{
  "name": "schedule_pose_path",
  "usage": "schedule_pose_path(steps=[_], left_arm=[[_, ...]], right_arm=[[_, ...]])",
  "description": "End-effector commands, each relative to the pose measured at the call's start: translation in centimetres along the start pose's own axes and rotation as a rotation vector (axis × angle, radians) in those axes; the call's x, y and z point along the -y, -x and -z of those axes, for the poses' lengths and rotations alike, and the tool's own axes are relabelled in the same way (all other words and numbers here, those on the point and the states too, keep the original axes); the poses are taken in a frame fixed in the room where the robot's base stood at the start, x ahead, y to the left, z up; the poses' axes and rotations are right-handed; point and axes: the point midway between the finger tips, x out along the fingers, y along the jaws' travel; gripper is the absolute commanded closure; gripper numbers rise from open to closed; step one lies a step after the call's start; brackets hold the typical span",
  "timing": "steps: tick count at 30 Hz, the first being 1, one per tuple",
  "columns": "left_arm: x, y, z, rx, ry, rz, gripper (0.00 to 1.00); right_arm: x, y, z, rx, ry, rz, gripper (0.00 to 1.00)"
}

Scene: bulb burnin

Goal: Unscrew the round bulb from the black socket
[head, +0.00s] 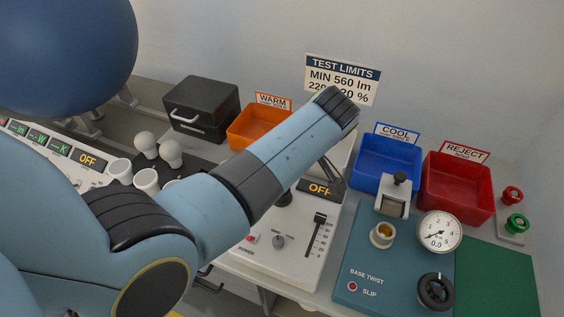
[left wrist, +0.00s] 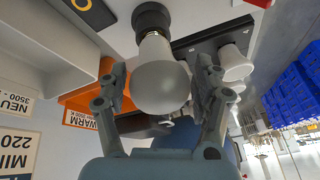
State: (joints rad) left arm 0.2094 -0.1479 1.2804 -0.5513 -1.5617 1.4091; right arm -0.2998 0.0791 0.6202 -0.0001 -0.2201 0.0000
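In the left wrist view, the round white bulb (left wrist: 160,84) is seated in the black socket (left wrist: 152,19). My left gripper (left wrist: 162,76) is open, with one finger on each side of the bulb and a small gap showing at each side. In the head view, the left arm covers the bulb, and only part of the left gripper's fingers (head: 331,170) shows above the white test panel (head: 266,256). A dark round piece on that panel, partly behind the arm, may be the socket. My right gripper is in neither view.
An orange bin (head: 245,131), a blue bin (head: 371,166) and a red bin (head: 454,196) stand along the back. A black box (head: 200,105) is at the back left. Round bulbs (head: 170,152) and white cups stand left of the arm. A blue base-twist fixture (head: 395,262) is at right.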

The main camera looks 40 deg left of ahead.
Motion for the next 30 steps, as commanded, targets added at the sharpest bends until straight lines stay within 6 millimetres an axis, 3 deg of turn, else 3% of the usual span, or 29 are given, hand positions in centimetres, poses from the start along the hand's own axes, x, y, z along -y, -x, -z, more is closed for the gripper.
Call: schedule_pose_path(steps=[8, 11, 13, 15, 30], left_arm=[[0.1, 0.0, 0.1, -0.002, -0.007, -0.002, 0.28], [0.3, 0.4, 0.2, -0.014, -0.089, -0.033, 0.28], [0.5, 0.6, 0.4, -0.032, -0.212, -0.082, 0.28], [0.4, 0.4, 0.4, -0.053, -0.348, -0.142, 0.28], [0.3, -0.3, 0.6, -0.174, -1.171, -0.485, 0.28]], right_arm=[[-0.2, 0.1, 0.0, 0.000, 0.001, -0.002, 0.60], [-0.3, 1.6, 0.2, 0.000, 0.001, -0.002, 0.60], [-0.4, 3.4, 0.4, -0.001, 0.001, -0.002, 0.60], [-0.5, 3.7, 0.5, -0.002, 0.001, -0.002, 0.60], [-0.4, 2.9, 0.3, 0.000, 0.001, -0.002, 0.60]])
